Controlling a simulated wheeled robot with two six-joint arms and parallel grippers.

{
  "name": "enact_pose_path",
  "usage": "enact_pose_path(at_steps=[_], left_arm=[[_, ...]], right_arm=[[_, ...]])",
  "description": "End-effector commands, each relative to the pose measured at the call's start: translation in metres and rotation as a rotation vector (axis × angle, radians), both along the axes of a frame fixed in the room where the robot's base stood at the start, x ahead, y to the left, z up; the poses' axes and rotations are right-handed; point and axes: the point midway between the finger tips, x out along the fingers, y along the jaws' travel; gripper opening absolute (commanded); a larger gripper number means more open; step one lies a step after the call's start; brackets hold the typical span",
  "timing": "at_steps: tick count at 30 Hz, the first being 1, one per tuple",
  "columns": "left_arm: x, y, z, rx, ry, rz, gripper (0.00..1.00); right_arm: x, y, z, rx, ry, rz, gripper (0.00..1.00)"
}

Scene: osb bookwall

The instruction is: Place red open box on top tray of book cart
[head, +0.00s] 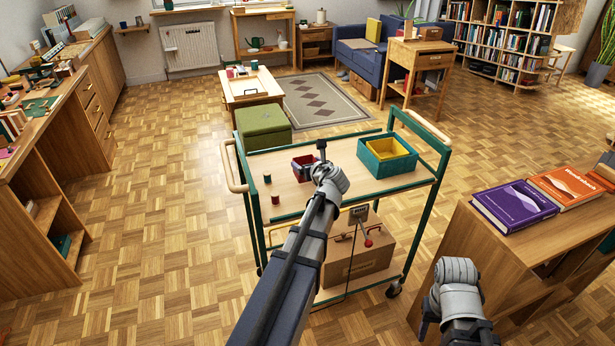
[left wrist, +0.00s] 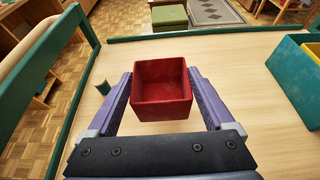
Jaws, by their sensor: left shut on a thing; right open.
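The red open box (head: 302,164) is at the middle of the book cart's wooden top tray (head: 345,183), inside its green frame. My left gripper (head: 308,168) is shut on the box. In the left wrist view the box (left wrist: 161,92) is upright and empty, between the purple fingers of the left gripper (left wrist: 160,100). I cannot tell whether its base touches the tray. My right gripper (head: 423,328) is low at the right, beside the wooden cabinet, mostly hidden by its own wrist, and holds nothing visible.
A teal box with a yellow box (head: 388,149) in it stands on the tray's right. A small green spool (head: 267,178) and a red spool (head: 275,199) stand at its left. A cardboard box (head: 358,255) is on the lower shelf. Books (head: 514,205) lie on the right cabinet.

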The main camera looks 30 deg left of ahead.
Motion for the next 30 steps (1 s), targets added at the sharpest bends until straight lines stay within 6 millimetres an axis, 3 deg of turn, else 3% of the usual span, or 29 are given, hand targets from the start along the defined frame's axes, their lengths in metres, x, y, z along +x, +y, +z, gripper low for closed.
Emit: enact_pose_path(at_steps=[9, 23, 24, 27, 30], left_arm=[[0.0, 0.0, -0.037, 0.0, 0.0, 0.0, 0.33], [0.0, 0.0, -0.041, 0.0, 0.0, 0.0, 0.33], [0.0, 0.0, -0.039, 0.0, 0.0, 0.0, 0.91], [0.0, 0.0, -0.039, 0.0, 0.0, 0.0, 1.0], [0.0, 0.0, -0.039, 0.0, 0.0, 0.0, 1.0]], right_arm=[[0.0, 0.0, -0.037, 0.0, 0.0, 0.0, 0.5], [0.0, 0.0, -0.041, 0.0, 0.0, 0.0, 0.5], [0.0, 0.0, -0.039, 0.0, 0.0, 0.0, 0.5], [0.0, 0.0, -0.039, 0.0, 0.0, 0.0, 0.5], [0.0, 0.0, -0.039, 0.0, 0.0, 0.0, 0.5]])
